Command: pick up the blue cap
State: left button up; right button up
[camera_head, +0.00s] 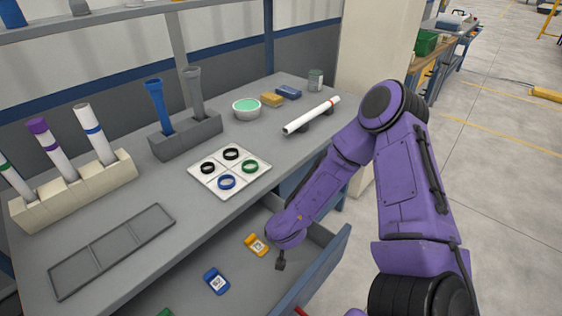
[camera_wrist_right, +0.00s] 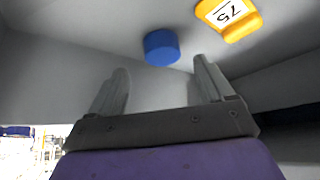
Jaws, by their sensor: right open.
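The blue cap (camera_wrist_right: 161,47) is a short round cylinder lying on the grey floor of the drawer in the right wrist view. It is hidden from the head view, on the side where my right arm covers the drawer. My right gripper (camera_wrist_right: 161,72) is open and empty, with its two fingers pointing toward the cap. The cap shows beyond the fingertips, roughly between them, and looks clear of both. In the head view the right gripper (camera_head: 281,262) reaches down into the open drawer (camera_head: 318,270). My left gripper is not in view.
An orange labelled tag (camera_head: 256,244) lies near the gripper and shows in the wrist view (camera_wrist_right: 230,17). A blue tag (camera_head: 215,280) lies farther left in the drawer. The worktop holds a white tray of rings (camera_head: 208,189) and a white pipe (camera_head: 311,115). Drawer walls bound the space.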

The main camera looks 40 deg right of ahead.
jog(key=x, duration=0.3)
jog(key=shift+w+a+f, duration=0.1)
jog(key=shift+a+f, duration=0.05)
jog(key=shift+f, duration=0.1)
jog(key=shift+w+f, duration=0.25)
jog(key=shift+f, duration=0.05)
jog(key=shift+s+r, duration=0.1)
jog(key=shift+c, duration=1.2)
jog(key=c, duration=0.9)
jog(key=shift+o, duration=0.2)
